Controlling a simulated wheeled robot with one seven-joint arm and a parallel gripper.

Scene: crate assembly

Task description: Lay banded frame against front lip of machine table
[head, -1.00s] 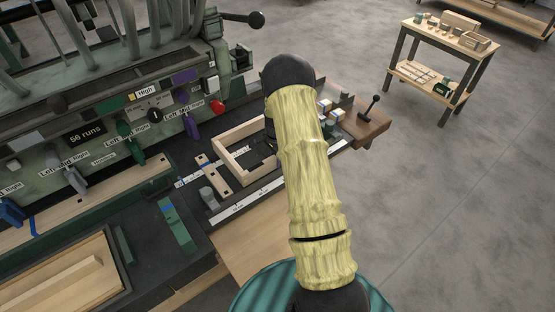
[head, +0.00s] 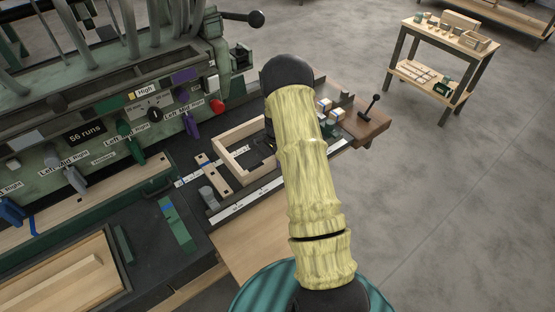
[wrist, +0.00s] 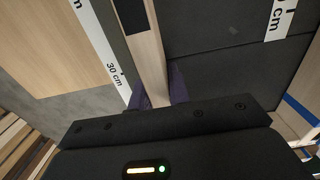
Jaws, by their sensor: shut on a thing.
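The pale wooden frame (head: 262,174) lies flat over the dark machine table (head: 190,160), partly hidden behind my arm in the head view. My gripper is hidden there. In the wrist view my gripper (wrist: 158,90) is shut on one wooden bar of the frame (wrist: 152,55), with purple fingertips at both sides. A dark band (wrist: 130,14) crosses this bar. A white ruler strip (head: 245,195) runs along the table's front edge, close to the frame's near side. In the wrist view the strip (wrist: 98,45) runs beside the bar, with a narrow dark gap between. Contact with the lip cannot be told.
A wooden piece with dark knobs (head: 213,173) and a grey cylinder (head: 207,197) stand left of the frame. Coloured levers and a red knob (head: 217,106) line the machine behind. A small side table (head: 452,37) stands at the back right. The floor at right is clear.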

